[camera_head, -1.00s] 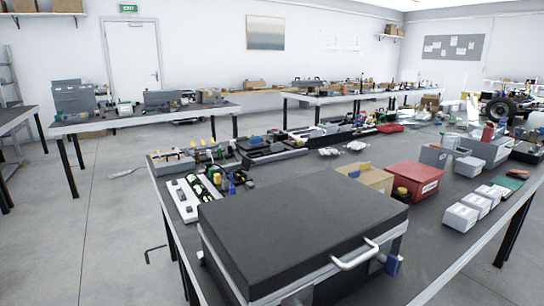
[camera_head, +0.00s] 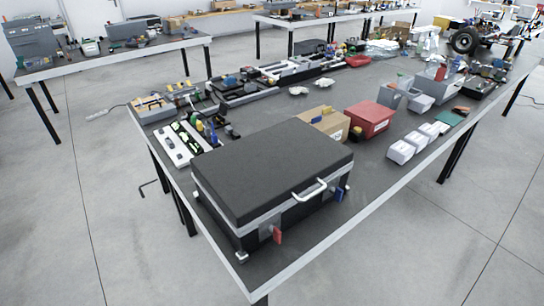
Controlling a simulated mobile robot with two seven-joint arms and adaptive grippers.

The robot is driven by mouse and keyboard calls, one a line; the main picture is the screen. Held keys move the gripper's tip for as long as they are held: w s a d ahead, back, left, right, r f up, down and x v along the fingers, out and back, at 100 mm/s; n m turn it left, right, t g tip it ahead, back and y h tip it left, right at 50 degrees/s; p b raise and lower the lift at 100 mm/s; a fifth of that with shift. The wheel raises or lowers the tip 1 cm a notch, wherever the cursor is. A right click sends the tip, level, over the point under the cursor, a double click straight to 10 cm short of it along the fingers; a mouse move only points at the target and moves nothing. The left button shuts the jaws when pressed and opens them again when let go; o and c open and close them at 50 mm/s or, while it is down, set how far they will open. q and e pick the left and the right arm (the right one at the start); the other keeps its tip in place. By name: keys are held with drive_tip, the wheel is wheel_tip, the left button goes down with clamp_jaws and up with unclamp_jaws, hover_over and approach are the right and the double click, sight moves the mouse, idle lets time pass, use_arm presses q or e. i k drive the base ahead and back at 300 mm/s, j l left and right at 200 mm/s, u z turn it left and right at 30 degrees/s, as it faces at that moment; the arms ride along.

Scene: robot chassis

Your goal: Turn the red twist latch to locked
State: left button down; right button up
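The red twist latch (camera_head: 277,235) is a small red tab low on the near side of a large black case (camera_head: 270,170) with a silver edge. It looks upright, but its exact setting is too small to tell. The case stands shut at the near corner of a dark table. A blue latch (camera_head: 338,194) sits on the same side, farther right. A white handle (camera_head: 309,190) sticks out from the lid's front edge between them. Neither of my grippers shows in the head view.
A red box (camera_head: 369,119) and a cardboard box (camera_head: 326,122) stand behind the case. White boxes (camera_head: 418,139) line the table's right part. A white tray of small parts (camera_head: 187,137) lies to the left. The floor before the table's near edge is clear.

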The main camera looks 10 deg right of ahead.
sight(274, 231)
drive_tip(key=z, duration=0.25)
drive_tip(key=l+u, duration=0.3)
drive_tip(key=l, duration=0.3)
drive_tip(key=k+l+z, duration=0.65)
drive_tip(key=l, duration=0.35)
drive_tip(key=k+j, duration=0.05)
drive_tip(key=k, duration=0.05)
